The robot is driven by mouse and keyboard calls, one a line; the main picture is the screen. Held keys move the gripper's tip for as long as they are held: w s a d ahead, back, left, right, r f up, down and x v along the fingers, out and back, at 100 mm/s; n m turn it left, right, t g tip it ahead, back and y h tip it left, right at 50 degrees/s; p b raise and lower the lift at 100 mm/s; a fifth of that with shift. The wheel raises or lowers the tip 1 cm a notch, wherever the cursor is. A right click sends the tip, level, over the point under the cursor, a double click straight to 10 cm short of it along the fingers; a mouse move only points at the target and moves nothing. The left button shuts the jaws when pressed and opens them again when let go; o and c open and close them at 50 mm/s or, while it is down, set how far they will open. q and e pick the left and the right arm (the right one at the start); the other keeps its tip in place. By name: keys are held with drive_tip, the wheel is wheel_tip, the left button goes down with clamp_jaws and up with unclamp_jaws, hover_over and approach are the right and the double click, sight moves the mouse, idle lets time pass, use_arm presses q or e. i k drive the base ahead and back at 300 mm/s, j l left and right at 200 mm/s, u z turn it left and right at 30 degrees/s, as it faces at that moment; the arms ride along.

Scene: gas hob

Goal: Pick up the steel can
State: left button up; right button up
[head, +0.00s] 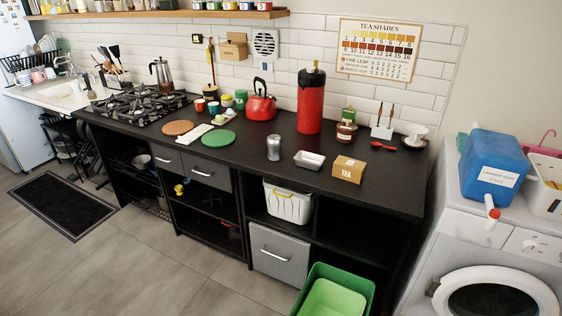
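A small silver steel can (274,148) stands upright on the black countertop (262,172), near its front edge. Neither of my grippers shows in the head view.
A brown tea box (348,170) stands right of the dish. A tall red flask (311,100) and a red kettle (260,104) stand behind the can. A green round mat (219,140) lies to its left. The counter right around the can is clear.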

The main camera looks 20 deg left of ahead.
sight(274, 142)
drive_tip(key=i+j, duration=0.15)
drive_tip(key=j, duration=0.2)
drive_tip(key=i+j+z, duration=0.15)
drive_tip(key=j, duration=0.2)
drive_tip(key=i+j, duration=0.15)
drive_tip(key=j, duration=0.2)
drive_tip(key=i+j+z, duration=0.1)
drive_tip(key=j, duration=0.3)
drive_tip(key=i+j, duration=0.2)
drive_tip(key=j, duration=0.15)
drive_tip(key=i+j+z, duration=0.15)
drive_tip(key=j, duration=0.65)
drive_tip(key=i+z, duration=0.05)
